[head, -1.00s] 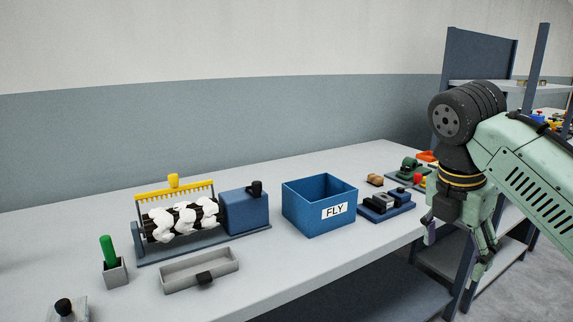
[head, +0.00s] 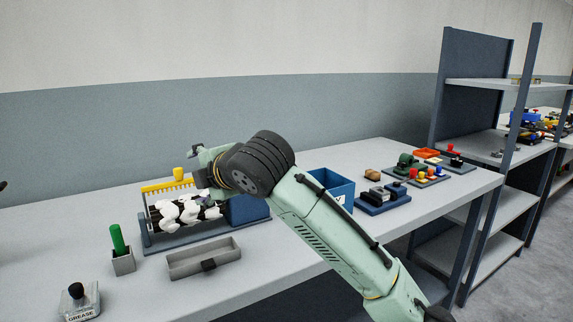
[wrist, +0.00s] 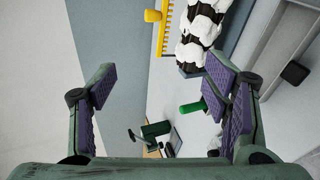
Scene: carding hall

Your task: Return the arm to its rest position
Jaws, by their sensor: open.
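My gripper (wrist: 160,80) is open, with its two purple-padded fingers spread wide and nothing between them in the wrist view. In the head view my pale green arm reaches from the lower right up and left across the bench, and its wrist hides part of the carding roller unit. The gripper end there is partly hidden behind the wrist. The roller (head: 178,212) carries white fluff, and a yellow comb (head: 165,187) stands behind it. They also show at the top of the wrist view, beyond the fingers.
The blue box (head: 343,191) is partly hidden behind my arm. A grey tray (head: 222,257), a green-handled tool (head: 117,240) in a holder and a grease pot (head: 80,302) stand at the front left. Small devices (head: 383,199) sit to the right; shelving (head: 490,84) stands beyond.

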